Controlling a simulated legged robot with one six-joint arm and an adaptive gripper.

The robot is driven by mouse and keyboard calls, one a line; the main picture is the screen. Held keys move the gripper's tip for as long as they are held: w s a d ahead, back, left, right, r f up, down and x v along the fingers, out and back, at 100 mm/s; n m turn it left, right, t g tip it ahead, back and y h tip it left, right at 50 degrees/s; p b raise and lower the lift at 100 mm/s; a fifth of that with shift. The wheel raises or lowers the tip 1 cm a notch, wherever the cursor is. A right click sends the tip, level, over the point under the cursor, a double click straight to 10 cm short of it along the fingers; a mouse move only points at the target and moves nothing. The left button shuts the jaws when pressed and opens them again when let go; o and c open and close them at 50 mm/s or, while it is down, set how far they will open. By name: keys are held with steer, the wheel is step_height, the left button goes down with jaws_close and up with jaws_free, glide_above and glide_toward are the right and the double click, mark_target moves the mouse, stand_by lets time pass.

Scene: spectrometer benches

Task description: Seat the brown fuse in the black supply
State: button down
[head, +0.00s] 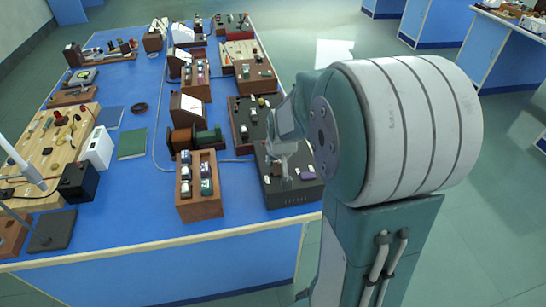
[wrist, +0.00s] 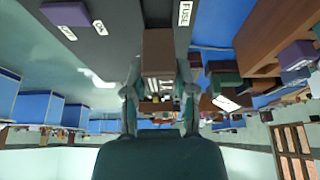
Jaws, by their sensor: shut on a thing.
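The black supply (head: 276,198) is a dark box at the right front of the blue bench. Its dark top (wrist: 110,50) fills the upper left of the wrist view, with a white FUSE label (wrist: 185,13) beside a darker recess (wrist: 157,12). My gripper (head: 285,176) is low over this top. In the wrist view my gripper (wrist: 160,88) is shut on the brown fuse (wrist: 158,50), a small block between the two fingers. The fuse's far end is in line with the recess. I cannot tell whether it touches or enters it. The head view does not show the fuse clearly.
A purple block (head: 307,174) sits on the supply's top, right of my gripper. A brown wooden rack (head: 200,209) with several coloured fuses stands to the left. Another dark unit (head: 240,130) is behind the supply. A green book (head: 132,143) lies farther left, with bare blue bench around it.

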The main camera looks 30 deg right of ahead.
steer(key=shift+d+f, duration=0.5)
steer(key=shift+f, duration=0.25)
steer(key=shift+a+f, duration=0.35)
steer(key=shift+a, duration=0.2)
steer(key=shift+a+f, duration=0.25)
steer(key=shift+f, duration=0.2)
steer(key=shift+d+f, duration=0.55)
steer(key=shift+f, duration=0.2)
steer(key=shift+a+f, duration=0.1)
steer(key=shift+a, duration=0.25)
steer(key=shift+c, duration=2)
jaws_free()
steer(key=shift+o, duration=0.3)
steer(key=shift+d, duration=0.2)
